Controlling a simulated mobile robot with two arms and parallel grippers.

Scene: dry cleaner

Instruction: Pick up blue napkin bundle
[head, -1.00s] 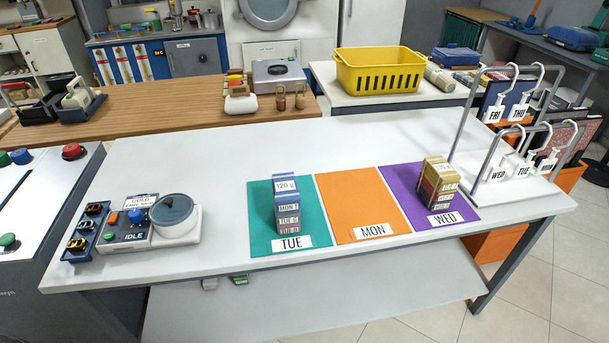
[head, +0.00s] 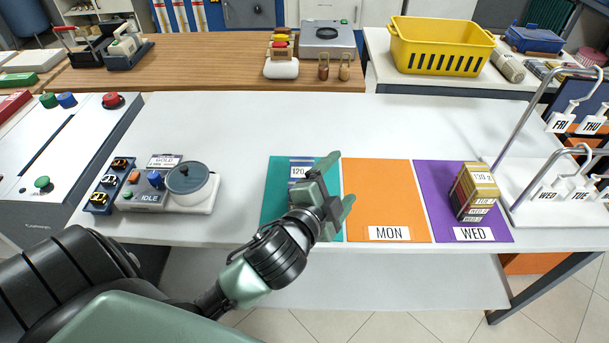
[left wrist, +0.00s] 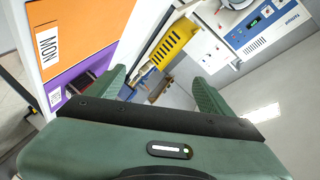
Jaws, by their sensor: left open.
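The blue napkin bundle (head: 298,171) stands on the teal mat (head: 276,200) in the head view. Only its upper part with a "120" label shows; my left gripper and arm hide the rest. My left gripper (head: 340,182) is open, in front of the bundle and above the mat's right side, with its fingers pointing up and right. I cannot tell whether it touches the bundle. In the left wrist view the open fingers (left wrist: 157,78) have no bundle visible between them. My right gripper is not in view.
An orange MON mat (head: 384,195) lies right of the teal one. A gold bundle (head: 474,192) stands on the purple WED mat (head: 436,190). The table behind the mats is clear.

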